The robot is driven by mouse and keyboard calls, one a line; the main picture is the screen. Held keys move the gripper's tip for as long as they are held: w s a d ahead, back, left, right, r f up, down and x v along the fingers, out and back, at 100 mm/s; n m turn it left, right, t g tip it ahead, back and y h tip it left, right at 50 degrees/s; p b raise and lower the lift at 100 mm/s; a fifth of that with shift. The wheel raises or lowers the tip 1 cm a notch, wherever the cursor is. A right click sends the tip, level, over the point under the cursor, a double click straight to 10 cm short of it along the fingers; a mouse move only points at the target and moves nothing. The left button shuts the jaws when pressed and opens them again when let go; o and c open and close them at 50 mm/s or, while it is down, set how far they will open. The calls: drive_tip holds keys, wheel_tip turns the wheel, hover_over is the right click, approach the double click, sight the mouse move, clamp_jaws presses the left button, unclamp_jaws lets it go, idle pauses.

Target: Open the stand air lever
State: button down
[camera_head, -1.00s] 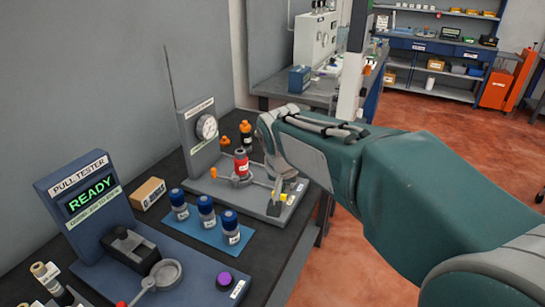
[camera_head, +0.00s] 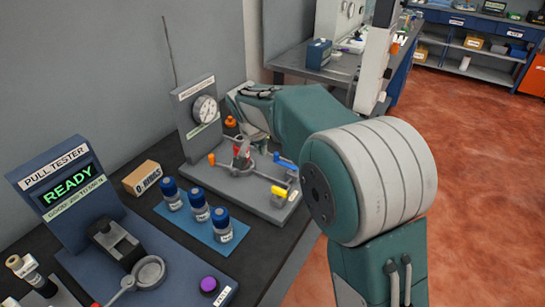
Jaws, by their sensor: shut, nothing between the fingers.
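The grey stand (camera_head: 256,200) has a round gauge (camera_head: 205,109) on its upright back panel. On its base are a yellow lever (camera_head: 279,192) at the front right, a blue-tipped lever (camera_head: 284,161) behind it and an orange handle (camera_head: 212,159) at the left. I cannot read which of these is the air lever. A red canister (camera_head: 239,146) in the middle of the stand is partly covered.
Several blue-capped bottles (camera_head: 197,205) stand on a blue mat in front. The pull tester (camera_head: 67,180) and a cardboard box (camera_head: 141,177) are at the left. An orange-topped item (camera_head: 231,122) is behind the canister. Open floor lies to the right.

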drive_tip(key=x, duration=1)
drive_tip(key=shift+w+d+f, duration=0.1)
drive_tip(key=shift+d+f, duration=0.1)
drive_tip(key=shift+w+d+r, duration=0.1)
drive_tip(key=shift+w+d, duration=0.15)
drive_tip(key=shift+w, duration=0.35)
drive_tip(key=shift+w+d+r, duration=0.1)
drive_tip(key=shift+w+d, duration=0.1)
drive_tip(key=shift+w, duration=0.4)
drive_tip(key=shift+w+d, duration=0.3)
drive_tip(key=shift+w, duration=0.3)
drive_tip(key=shift+w+a, duration=0.1)
